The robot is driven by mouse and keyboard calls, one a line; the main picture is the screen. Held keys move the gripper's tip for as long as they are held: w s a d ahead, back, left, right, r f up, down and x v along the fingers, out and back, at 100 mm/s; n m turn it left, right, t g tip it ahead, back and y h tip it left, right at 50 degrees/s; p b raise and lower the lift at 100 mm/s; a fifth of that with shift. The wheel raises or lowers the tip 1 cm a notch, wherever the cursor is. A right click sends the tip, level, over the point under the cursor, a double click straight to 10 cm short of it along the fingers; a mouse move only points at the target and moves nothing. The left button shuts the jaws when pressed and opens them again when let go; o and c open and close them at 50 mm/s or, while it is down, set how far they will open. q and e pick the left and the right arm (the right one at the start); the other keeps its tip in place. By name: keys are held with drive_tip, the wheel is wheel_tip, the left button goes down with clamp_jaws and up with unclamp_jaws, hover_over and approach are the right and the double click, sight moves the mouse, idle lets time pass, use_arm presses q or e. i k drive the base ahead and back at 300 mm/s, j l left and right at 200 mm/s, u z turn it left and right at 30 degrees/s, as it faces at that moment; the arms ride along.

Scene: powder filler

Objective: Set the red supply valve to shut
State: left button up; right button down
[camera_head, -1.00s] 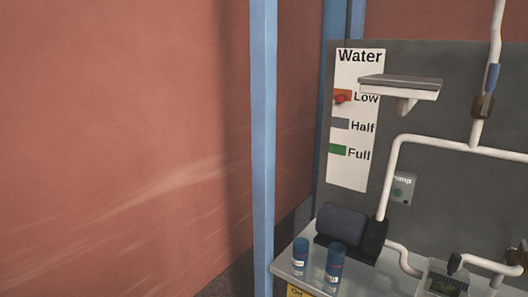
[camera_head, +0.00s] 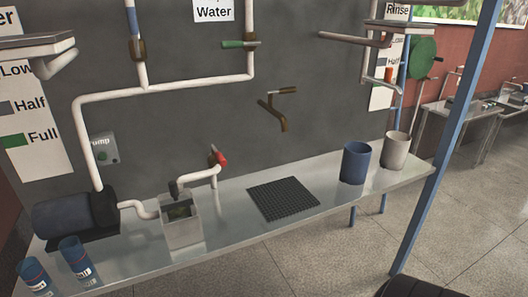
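A red valve handle (camera_head: 219,158) sits on the end of a short white pipe (camera_head: 200,174) that rises from a small open metal box (camera_head: 181,222) on the bench. The handle tilts upward, and its exact setting is hard to tell at this size. Neither of my grippers shows in the head view.
A steel bench (camera_head: 240,213) carries a dark pump (camera_head: 75,212), two small blue canisters (camera_head: 78,262), a black mat (camera_head: 283,199), a blue cup (camera_head: 355,163) and a beige cup (camera_head: 396,150). A green-handled valve (camera_head: 236,44) is on the wall piping. A blue post (camera_head: 448,135) stands at right.

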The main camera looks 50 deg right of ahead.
sight(221, 159)
drive_tip(key=z, duration=1.15)
